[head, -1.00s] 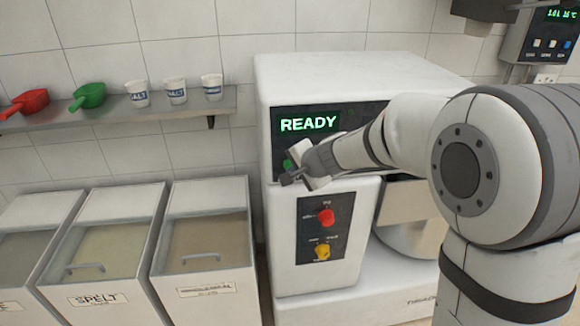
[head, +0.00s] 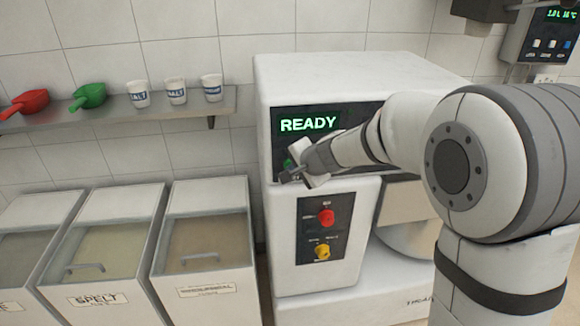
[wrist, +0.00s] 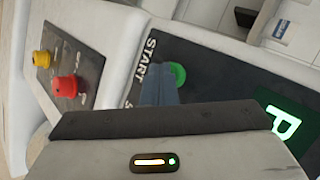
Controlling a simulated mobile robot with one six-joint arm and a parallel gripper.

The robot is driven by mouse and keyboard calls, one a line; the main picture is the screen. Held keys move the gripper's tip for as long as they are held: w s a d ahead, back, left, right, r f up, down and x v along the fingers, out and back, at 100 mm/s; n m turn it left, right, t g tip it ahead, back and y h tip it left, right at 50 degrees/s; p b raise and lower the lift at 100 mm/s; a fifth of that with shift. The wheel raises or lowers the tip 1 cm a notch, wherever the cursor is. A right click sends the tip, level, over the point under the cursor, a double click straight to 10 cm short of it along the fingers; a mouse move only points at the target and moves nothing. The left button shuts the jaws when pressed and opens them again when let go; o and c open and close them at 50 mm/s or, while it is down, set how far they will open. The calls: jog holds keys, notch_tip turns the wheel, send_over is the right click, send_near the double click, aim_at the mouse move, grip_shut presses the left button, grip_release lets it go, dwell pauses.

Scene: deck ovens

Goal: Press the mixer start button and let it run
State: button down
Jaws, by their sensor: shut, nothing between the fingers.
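The mixer (head: 330,85) is a white machine with a dark panel whose display (head: 308,124) reads READY in green. A green start button (head: 288,164) sits below the display, partly hidden by my gripper in the head view. My gripper (head: 285,177) is shut and empty in front of the panel, close to the button. In the wrist view the fingertips (wrist: 158,72) lie just beside the green button (wrist: 178,74), near the word START. I cannot tell whether they touch it.
A red knob (head: 326,217) and a yellow knob (head: 322,252) sit on a lower panel. A shelf (head: 225,103) at left holds red and green scoops and several cups. Flour bins (head: 205,195) stand below it. A control box (head: 540,45) hangs at upper right.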

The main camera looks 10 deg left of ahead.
jog(key=shift+w, duration=0.15)
dwell(0.4)
jog(key=shift+s+d+b, duration=0.25)
jog(key=shift+s+b, duration=0.15)
jog(key=shift+s, duration=0.4)
jog(key=s, duration=0.1)
jog(key=s+d+b, duration=0.1)
jog(key=s, duration=0.2)
jog(key=shift+s+d+b, duration=0.25)
jog(key=shift+s+b, duration=0.1)
jog(key=shift+s, duration=0.05)
